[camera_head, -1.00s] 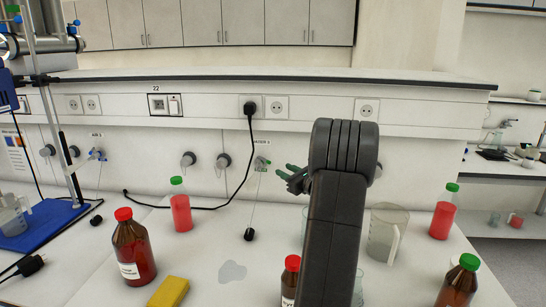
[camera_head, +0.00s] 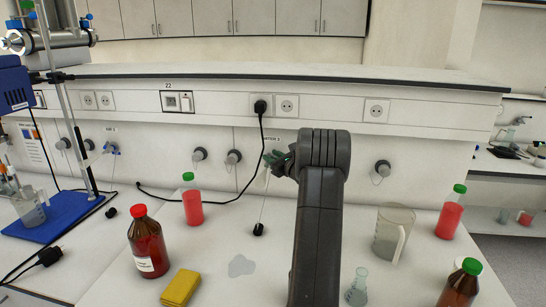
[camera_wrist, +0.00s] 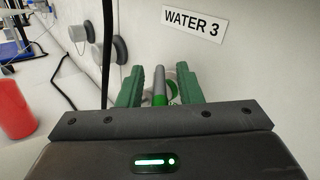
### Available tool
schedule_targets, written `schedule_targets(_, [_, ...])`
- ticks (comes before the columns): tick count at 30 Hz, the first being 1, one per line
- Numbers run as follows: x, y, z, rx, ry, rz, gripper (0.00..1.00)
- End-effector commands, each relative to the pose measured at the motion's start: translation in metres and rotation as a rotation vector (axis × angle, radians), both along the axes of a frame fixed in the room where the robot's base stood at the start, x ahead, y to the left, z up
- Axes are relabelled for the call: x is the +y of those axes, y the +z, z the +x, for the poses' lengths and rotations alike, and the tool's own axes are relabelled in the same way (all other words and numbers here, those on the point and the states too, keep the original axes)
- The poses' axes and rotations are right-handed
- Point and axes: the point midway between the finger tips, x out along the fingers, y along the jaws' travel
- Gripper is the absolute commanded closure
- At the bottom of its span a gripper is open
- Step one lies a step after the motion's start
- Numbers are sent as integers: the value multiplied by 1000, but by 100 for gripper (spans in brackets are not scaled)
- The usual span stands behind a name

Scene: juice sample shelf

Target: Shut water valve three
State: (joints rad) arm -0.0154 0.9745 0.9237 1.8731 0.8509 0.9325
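Water valve three, a small grey and green handle (camera_wrist: 160,88), sticks out from the white wall panel under the "WATER 3" label (camera_wrist: 194,22) in the wrist view. My gripper (camera_wrist: 160,86) has its two green fingers apart, one on each side of the handle, with a visible gap to each. It also shows in the head view (camera_head: 277,160), in front of the valve. There, the gripper and arm hide most of the valve, and the label (camera_head: 271,139) is partly covered.
A black cable (camera_head: 247,180) hangs from a socket just left of the gripper. A red-filled bottle (camera_head: 193,206), a brown bottle (camera_head: 148,247), a yellow sponge (camera_head: 180,288), a beaker (camera_head: 392,235) and a flask (camera_head: 357,289) stand on the bench. Round grey wall knobs (camera_head: 233,157) are nearby.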

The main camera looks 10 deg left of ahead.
Motion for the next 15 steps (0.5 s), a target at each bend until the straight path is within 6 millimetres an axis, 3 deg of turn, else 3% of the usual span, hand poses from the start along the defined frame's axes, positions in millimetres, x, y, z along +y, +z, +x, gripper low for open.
schedule_targets(3, [0, 0, 0, 0, 0, 0, 68])
schedule_targets(9, [0, 0, 0, 0, 0, 0, 100])
schedule_targets(15, [0, 0, 0, 0, 3, 0, 100])
